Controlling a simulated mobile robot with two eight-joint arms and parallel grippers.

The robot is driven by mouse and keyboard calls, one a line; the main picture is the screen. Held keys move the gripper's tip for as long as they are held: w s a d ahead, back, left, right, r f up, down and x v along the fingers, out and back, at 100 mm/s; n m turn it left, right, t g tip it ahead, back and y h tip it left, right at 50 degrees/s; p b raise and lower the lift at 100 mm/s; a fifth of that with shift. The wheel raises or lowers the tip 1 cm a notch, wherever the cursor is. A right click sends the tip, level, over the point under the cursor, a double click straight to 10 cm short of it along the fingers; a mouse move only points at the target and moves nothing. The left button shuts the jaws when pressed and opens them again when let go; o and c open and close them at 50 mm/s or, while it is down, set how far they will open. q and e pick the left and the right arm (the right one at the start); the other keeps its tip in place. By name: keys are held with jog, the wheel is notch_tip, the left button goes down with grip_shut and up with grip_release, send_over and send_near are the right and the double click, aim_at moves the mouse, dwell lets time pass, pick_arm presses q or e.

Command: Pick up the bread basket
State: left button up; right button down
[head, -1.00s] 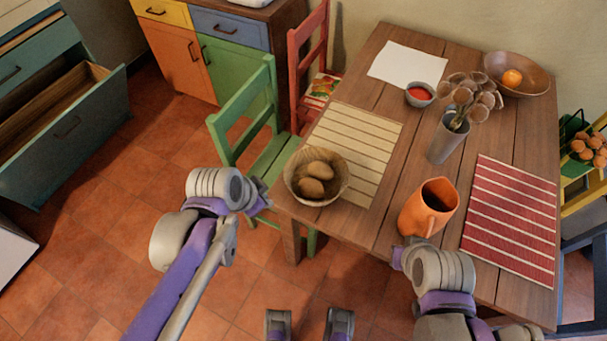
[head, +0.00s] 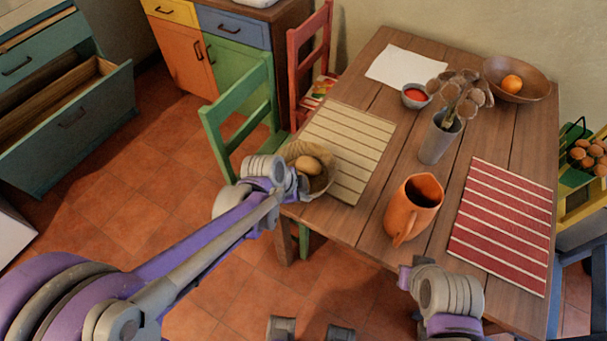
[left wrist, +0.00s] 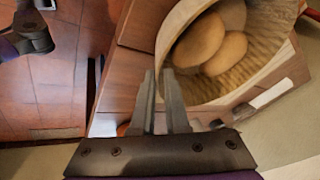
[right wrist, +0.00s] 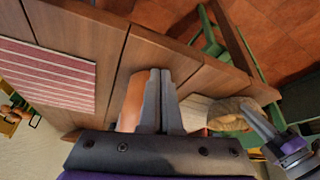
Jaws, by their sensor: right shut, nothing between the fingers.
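The bread basket (head: 322,181) is a round woven basket at the table's near left corner. It overlaps the edge of the cream striped mat (head: 358,143). Rounded brown rolls (head: 307,164) lie in it, and they also show in the left wrist view (left wrist: 199,42). My left gripper (head: 303,187) is at the basket's near left rim. In the left wrist view its fingertips (left wrist: 159,75) meet the rim with a narrow gap between them; whether they clamp it is unclear. My right gripper (right wrist: 162,75) is shut and empty, near the orange jug (head: 410,208).
A grey cup of wooden spoons (head: 438,140), a small red-filled bowl (head: 415,97) and a wooden bowl with an orange (head: 518,83) stand farther back. A red striped mat (head: 503,225) lies at right. A green chair (head: 243,120) stands left of the table.

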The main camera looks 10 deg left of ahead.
pick_arm(q)
jog(key=shift+x, duration=1.5)
grip_shut()
dwell(0.4)
